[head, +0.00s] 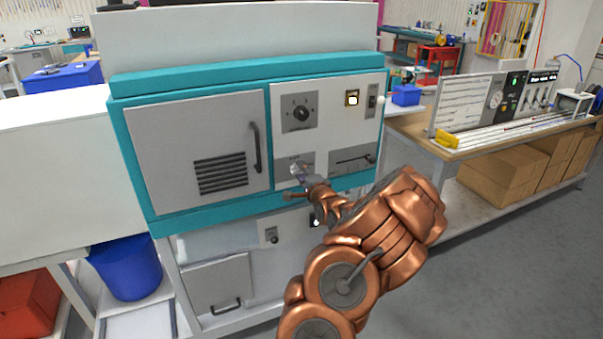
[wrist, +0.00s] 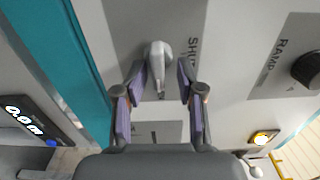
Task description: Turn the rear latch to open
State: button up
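A pale grey lever-shaped latch (wrist: 159,62) sits on a grey plate lettered "SHU…" in the wrist view. The rest of the word is cut off or hidden. My gripper (wrist: 160,78) is open, with one purple-padded finger on each side of the latch. Gaps show between the pads and the latch, so it is not clamped. In the head view my gripper (head: 301,171) is at the lower plate of the teal-framed machine (head: 240,72). It covers most of the latch there. I cannot tell from the lettering whether this is the rear latch.
A black rotary knob (head: 300,114) sits above, and a lit switch (head: 352,98) is to its right. A slider plate (head: 353,159) is close on the right. A door handle (head: 255,147) juts out on the left. A workbench (head: 460,142) stands at right, with clear floor before it.

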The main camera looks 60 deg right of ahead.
jog(key=shift+s, duration=0.1)
jog(key=v, duration=1.2)
dwell(0.9)
jog(key=w+a+f+n+g+y, duration=0.2)
jog(key=w+a+n+y, duration=0.15)
jog(key=a, duration=0.45)
jog(key=w+a+f+n+g+y, duration=0.1)
jog(key=w+a+n+g+y, duration=0.15)
jog(key=a+n, duration=0.4)
jog(key=w+a+f+n+g+y, duration=0.2)
jog(key=w+a+n+g, duration=0.15)
jog(key=a, duration=0.65)
jog(key=s+a+r+n+g, duration=0.2)
jog(key=s+a+n+g, duration=0.1)
jog(key=s+a, duration=0.5)
jog(key=s+a+r+n+g+y, duration=0.1)
jog(key=s+a+r+n+g, duration=0.2)
jog(key=s+a, duration=0.5)
jog(key=s+a+r+n+g+y, duration=0.1)
jog(key=s+a+r+n+g, duration=0.1)
jog(key=s+a+n, duration=0.3)
jog(key=s+a+r, duration=0.1)
jog(key=s+a, duration=0.2)
jog(key=a, duration=0.2)
jog(key=shift+s+a+r+g, duration=0.15)
jog(key=shift+s+a+g, duration=0.1)
jog(key=shift+g, duration=0.15)
